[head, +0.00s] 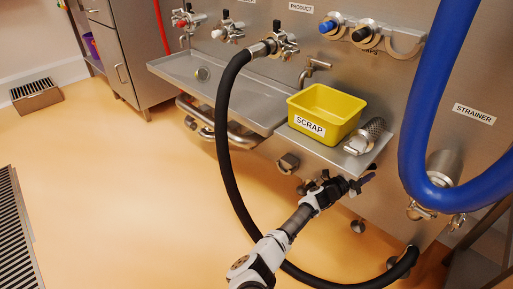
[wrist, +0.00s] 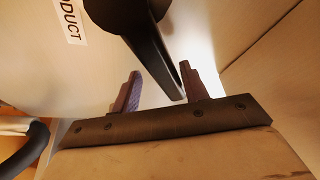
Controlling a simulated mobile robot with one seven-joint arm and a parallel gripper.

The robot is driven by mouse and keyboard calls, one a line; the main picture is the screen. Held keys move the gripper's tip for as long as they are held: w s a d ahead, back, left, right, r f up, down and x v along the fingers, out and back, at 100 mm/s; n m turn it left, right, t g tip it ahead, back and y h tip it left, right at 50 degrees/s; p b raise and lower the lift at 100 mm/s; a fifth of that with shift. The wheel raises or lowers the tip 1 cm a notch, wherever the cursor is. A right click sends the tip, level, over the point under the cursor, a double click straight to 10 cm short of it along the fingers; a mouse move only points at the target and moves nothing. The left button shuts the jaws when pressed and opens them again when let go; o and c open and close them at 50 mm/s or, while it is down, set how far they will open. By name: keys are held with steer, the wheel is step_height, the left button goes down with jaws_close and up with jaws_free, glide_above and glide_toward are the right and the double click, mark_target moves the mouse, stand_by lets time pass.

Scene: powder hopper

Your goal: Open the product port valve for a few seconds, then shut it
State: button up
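My gripper (head: 350,186) is low in front of the steel wall, below the shelf with the yellow bin. In the wrist view its two fingers (wrist: 160,88) are apart. A black lever (wrist: 152,55) comes down from a dark round body at the top, and its tip lies between the fingers in the picture. I cannot tell whether the fingers touch it. A label (wrist: 70,20) ending in "ODUCT" is on the pale surface to its left. In the head view a PRODUCT label (head: 301,8) is above a valve (head: 285,43) where a black hose (head: 222,110) is joined.
The yellow SCRAP bin (head: 325,108) and a metal mesh cylinder (head: 367,136) are on the shelf above my gripper. The black hose loops around left of and below my arm. A thick blue hose (head: 412,130) hangs at right. Open floor (head: 110,190) lies left.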

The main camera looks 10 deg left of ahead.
steer(key=f+m, duration=0.1)
steer(key=m, duration=0.1)
steer(key=f+m+g+y+b, duration=0.1)
steer(key=f+m, duration=0.1)
steer(key=d+f+m+g, duration=0.1)
steer(key=m, duration=0.1)
steer(key=shift+s+f, duration=0.3)
steer(key=shift+s, duration=0.05)
steer(key=p+v, duration=0.5)
steer(key=v, duration=0.9)
steer(key=w+a+r+n+t+y, duration=0.2)
steer(key=w+a+r+n+y, duration=0.1)
steer(key=a, duration=0.6)
steer(key=w+a+r+n+t+y, duration=0.3)
steer(key=a+n+y, duration=0.1)
steer(key=a, duration=0.6)
steer(key=w+a+r+n+t+y, duration=0.3)
steer(key=a+y, duration=0.2)
steer(key=a, duration=0.5)
steer(key=shift+y+b, duration=0.3)
steer(key=shift+y, duration=0.1)
steer(key=shift+a+f, duration=0.1)
steer(key=shift+a, duration=0.05)
